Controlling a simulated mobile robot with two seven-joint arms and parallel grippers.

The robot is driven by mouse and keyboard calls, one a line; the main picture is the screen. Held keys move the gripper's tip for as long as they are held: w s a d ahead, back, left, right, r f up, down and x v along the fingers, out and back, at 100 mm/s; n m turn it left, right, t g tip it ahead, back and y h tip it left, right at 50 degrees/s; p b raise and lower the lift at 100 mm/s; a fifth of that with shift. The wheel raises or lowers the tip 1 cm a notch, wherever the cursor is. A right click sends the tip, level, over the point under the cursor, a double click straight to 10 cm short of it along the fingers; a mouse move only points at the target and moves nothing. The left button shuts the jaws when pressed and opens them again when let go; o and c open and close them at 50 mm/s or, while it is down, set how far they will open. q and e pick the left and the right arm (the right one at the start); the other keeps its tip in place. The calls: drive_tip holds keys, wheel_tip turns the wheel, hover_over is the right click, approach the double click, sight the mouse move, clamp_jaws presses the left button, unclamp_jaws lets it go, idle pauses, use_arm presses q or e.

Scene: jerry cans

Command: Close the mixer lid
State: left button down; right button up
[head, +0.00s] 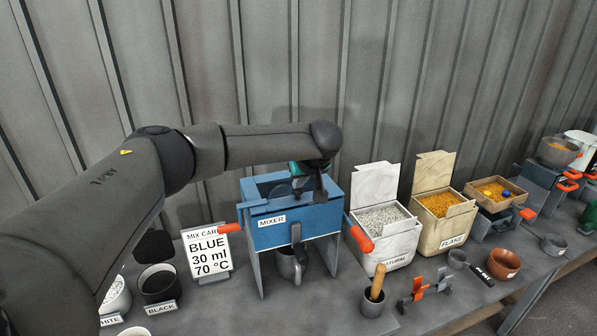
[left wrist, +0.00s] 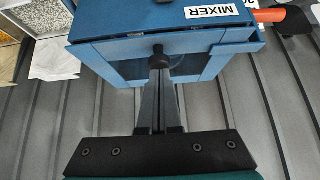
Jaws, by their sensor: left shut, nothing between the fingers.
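The blue mixer (head: 310,226) stands on the bench on grey legs, with a MIXER label on its front and orange handles at its sides. Its upper part is partly hidden behind my left gripper (head: 299,186). A blue frame-like part shows at the top left of the mixer; I cannot tell how far the lid is open. In the left wrist view, the shut, empty fingers of my left gripper (left wrist: 160,68) point at the blue mixer (left wrist: 130,50), beside a dark round knob (left wrist: 158,52) at its edge. I cannot tell whether they touch it. My right gripper is not in view.
A grey mug (head: 289,266) stands under the mixer. A mix card (head: 207,252) is to its left; the NATURAL bin (head: 396,240) and FLAKE bin (head: 448,225) are to its right. A mortar with pestle (head: 374,295) stands in front. A grey corrugated wall is behind.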

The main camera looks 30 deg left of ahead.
use_arm(q)
drive_tip(key=shift+s+d+f, duration=0.1)
drive_tip(key=shift+d+f, duration=0.1)
drive_tip(key=shift+f, duration=0.35)
drive_tip(key=shift+r, duration=0.2)
